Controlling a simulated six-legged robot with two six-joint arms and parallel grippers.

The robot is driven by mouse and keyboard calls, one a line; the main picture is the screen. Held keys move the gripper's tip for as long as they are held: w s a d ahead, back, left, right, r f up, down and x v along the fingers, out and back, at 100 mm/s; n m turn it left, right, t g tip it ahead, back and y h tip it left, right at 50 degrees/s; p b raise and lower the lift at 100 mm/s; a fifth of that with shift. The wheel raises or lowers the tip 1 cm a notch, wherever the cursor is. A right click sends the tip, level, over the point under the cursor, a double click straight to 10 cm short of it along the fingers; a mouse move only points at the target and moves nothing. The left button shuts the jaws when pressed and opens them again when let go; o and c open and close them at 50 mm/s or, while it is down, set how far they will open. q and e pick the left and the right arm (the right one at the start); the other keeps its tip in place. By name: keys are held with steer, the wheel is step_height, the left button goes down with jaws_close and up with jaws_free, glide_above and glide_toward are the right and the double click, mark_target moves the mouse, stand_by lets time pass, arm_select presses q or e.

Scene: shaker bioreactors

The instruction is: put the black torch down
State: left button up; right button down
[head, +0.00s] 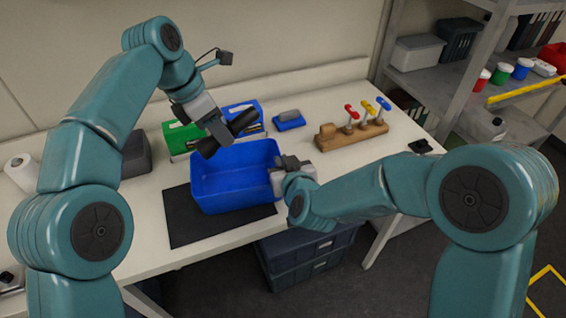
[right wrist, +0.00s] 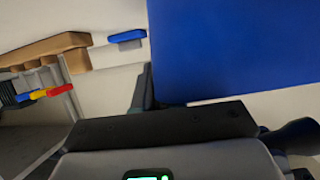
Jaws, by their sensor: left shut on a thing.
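The black torch (head: 241,121) is gripped in my left gripper (head: 222,132). My left gripper is shut on it and holds it tilted above the back left part of the blue bin (head: 215,182). My right gripper (head: 279,172) is at the bin's right wall. The bin's blue side (right wrist: 235,50) fills the upper right of the right wrist view. A dark finger of my right gripper shows beside it there; whether the jaws are shut on the wall cannot be made out.
The bin stands partly on a black mat (head: 190,231). Green (head: 183,137) and blue (head: 243,110) boxes stand behind it. A blue tray with a grey block (head: 288,120) and a wooden valve stand (head: 350,135) are to the right. The mat's front left is clear.

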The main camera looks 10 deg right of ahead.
arm_select(q)
steer(key=shift+w, duration=0.1)
step_height(320, 180, down, 4)
steer(key=s+d+m, duration=0.1)
steer(key=m, duration=0.1)
glide_above(233, 184)
steer(key=s, duration=0.5)
steer(key=shift+g, duration=0.3)
steer(key=f, duration=1.1)
steer(key=shift+w+d, duration=0.2)
steer(key=o, duration=0.8)
steer(key=shift+f, duration=0.15)
